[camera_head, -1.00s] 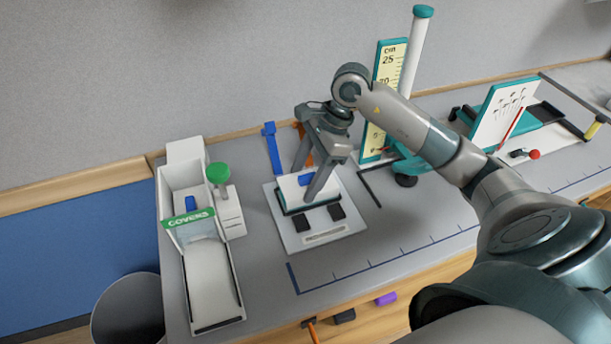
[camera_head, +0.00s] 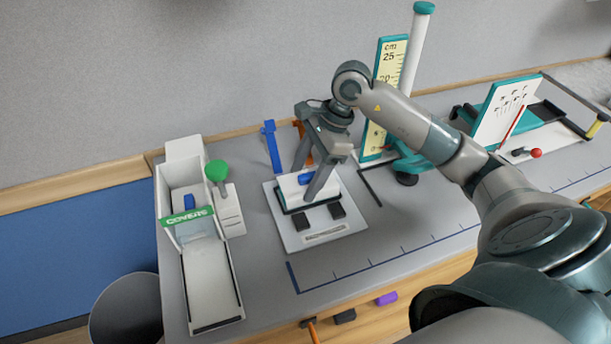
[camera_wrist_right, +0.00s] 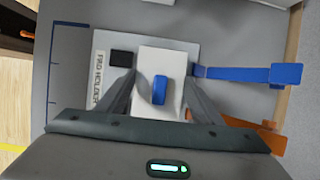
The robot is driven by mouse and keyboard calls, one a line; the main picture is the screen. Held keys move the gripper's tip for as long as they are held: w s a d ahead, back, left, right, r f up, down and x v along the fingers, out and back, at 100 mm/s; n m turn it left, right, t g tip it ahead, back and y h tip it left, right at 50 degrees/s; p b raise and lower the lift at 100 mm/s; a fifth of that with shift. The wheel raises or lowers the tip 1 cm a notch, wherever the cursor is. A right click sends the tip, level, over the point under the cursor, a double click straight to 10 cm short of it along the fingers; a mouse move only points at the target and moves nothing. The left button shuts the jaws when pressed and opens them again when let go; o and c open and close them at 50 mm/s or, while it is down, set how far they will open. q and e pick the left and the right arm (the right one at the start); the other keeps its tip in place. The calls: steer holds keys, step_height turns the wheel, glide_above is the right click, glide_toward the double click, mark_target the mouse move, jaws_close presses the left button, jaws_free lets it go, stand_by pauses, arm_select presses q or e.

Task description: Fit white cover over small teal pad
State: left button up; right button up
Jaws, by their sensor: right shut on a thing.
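A white cover (camera_head: 297,190) with a blue handle (camera_head: 306,179) sits at the back part of a light holder plate (camera_head: 325,236), over a dark-edged spot. My right gripper (camera_head: 304,188) comes down from above with its fingers on either side of the cover and is shut on it. The right wrist view shows the cover (camera_wrist_right: 150,65) between the fingers, with the blue handle (camera_wrist_right: 160,90) in the middle. The teal pad is hidden, so I cannot tell how the cover sits on it. My left gripper is not in view.
A white covers dispenser (camera_head: 213,285) with a green knob (camera_head: 216,171) beside it stands to the left. A blue bar (camera_head: 270,147) lies behind the plate. A centimetre scale (camera_head: 390,65) stands behind my right arm.

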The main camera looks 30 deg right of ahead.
stand_by(0.3)
steer(key=o, duration=1.1)
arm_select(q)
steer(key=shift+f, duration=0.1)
arm_select(e)
steer(key=shift+d+r, duration=0.3)
steer(key=shift+r, duration=0.35)
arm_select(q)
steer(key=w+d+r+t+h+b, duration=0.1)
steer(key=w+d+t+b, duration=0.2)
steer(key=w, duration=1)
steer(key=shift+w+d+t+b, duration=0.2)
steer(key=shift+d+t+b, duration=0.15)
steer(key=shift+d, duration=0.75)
arm_select(e)
steer(key=v, duration=1.6)
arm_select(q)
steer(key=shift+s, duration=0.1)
arm_select(e)
steer(key=shift+s+f, duration=0.1)
steer(key=shift+s, duration=0.05)
